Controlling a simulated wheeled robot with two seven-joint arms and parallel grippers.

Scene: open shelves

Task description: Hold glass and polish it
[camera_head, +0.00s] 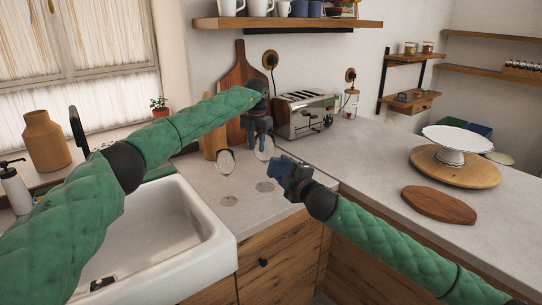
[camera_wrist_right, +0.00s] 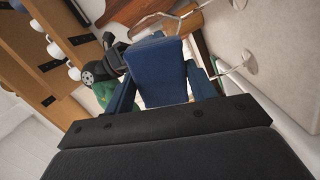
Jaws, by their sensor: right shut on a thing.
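Two clear stemmed glasses are at the counter by the sink. The left glass (camera_head: 227,164) stands upright on the counter. The right glass (camera_head: 264,148) is just below and between the fingers of my left gripper (camera_head: 259,136), which points down; I cannot tell whether the fingers grip it. My right gripper (camera_head: 285,171) is shut on a blue block-like pad (camera_wrist_right: 160,70), held above the counter to the right of the glasses. A glass base (camera_wrist_right: 250,63) and its stem show in the right wrist view, beside the pad.
A white sink (camera_head: 222,240) lies left of the glasses. A toaster (camera_head: 304,114) and cutting boards (camera_head: 239,75) stand behind. A wooden board (camera_head: 438,205) and a white cake stand (camera_head: 458,138) are on the right counter. A shelf (camera_head: 290,22) hangs above.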

